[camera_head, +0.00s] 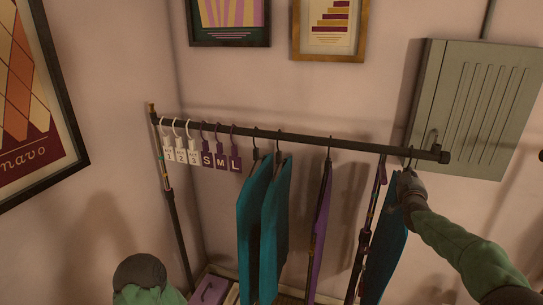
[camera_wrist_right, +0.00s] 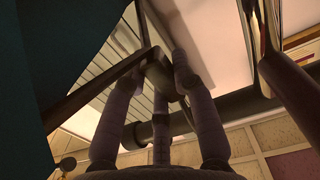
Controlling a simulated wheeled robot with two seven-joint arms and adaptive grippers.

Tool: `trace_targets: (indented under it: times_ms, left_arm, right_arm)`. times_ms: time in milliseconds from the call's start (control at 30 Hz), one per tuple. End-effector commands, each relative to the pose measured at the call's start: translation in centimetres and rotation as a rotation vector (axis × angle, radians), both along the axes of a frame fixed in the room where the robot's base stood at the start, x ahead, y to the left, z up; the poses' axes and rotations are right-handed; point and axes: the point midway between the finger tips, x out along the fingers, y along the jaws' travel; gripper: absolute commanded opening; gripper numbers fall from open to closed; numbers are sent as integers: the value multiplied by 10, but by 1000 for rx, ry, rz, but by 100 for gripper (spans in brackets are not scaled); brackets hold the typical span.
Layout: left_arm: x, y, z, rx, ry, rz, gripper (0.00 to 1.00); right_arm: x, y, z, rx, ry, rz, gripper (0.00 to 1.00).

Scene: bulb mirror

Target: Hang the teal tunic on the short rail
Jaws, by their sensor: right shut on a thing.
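The teal tunic (camera_head: 387,245) hangs below my right gripper (camera_head: 404,186), near the right end of the dark rail (camera_head: 300,138). My right gripper is shut on the tunic's dark hanger; its fingers also show in the right wrist view (camera_wrist_right: 160,68). A hanger hook (camera_head: 411,154) shows at the rail just above the hand; I cannot tell whether it bears on the rail. In the wrist view, teal cloth (camera_wrist_right: 30,70) fills the left side and the rail (camera_wrist_right: 225,108) passes behind the fingers.
Two teal garments (camera_head: 275,230) hang mid-rail, with a purple one (camera_head: 320,230) to their right and a narrow patterned one (camera_head: 379,175) close to the held tunic. White and purple tags (camera_head: 207,158) hang at the left. A grey wall box (camera_head: 478,105) is behind the rail's right end.

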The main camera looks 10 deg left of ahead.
Motion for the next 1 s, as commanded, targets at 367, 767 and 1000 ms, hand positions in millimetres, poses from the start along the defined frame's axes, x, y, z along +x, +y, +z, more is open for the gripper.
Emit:
trace_targets:
  times_ms: [367, 767, 1000]
  left_arm:
    - [0, 0, 0, 0, 0, 0, 40]
    - [0, 0, -3, 0, 0, 0, 40]
    - [0, 0, -7, 0, 0, 0, 40]
  right_arm:
    - [0, 0, 2, -1, -4, -1, 54]
    - [-5, 1, 0, 0, -1, 0, 54]
    - [-15, 3, 0, 0, -1, 0, 54]
